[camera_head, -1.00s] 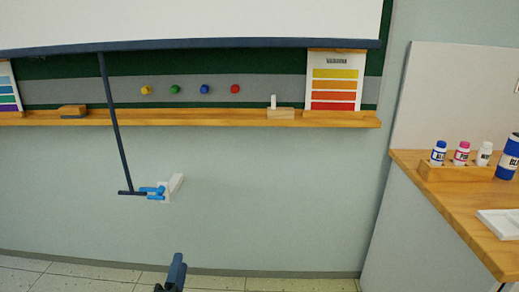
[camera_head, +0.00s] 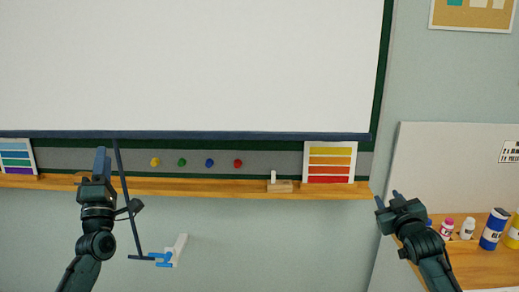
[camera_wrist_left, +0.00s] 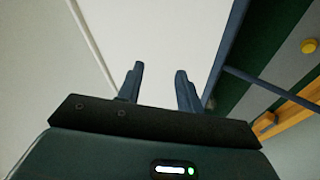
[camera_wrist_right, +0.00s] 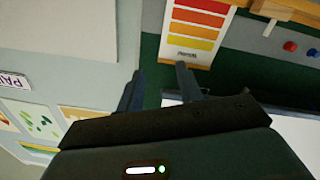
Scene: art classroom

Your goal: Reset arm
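My left gripper (camera_head: 102,160) is raised in front of the left part of the board, its fingers pointing up. In the left wrist view its two fingers (camera_wrist_left: 158,85) stand apart with nothing between them. My right gripper (camera_head: 387,200) is raised at the right end of the wooden ledge, in front of the wall and side counter. In the right wrist view its two fingers (camera_wrist_right: 159,88) stand apart and empty. Neither gripper visibly holds anything.
A white screen (camera_head: 190,65) hangs over the green board, with a dark pull rod (camera_head: 128,200) reaching down to a blue hook (camera_head: 158,260) at a white wall bracket (camera_head: 176,247). A wooden ledge (camera_head: 220,188) runs below. Paint bottles (camera_head: 467,229) stand on the right counter (camera_head: 480,268).

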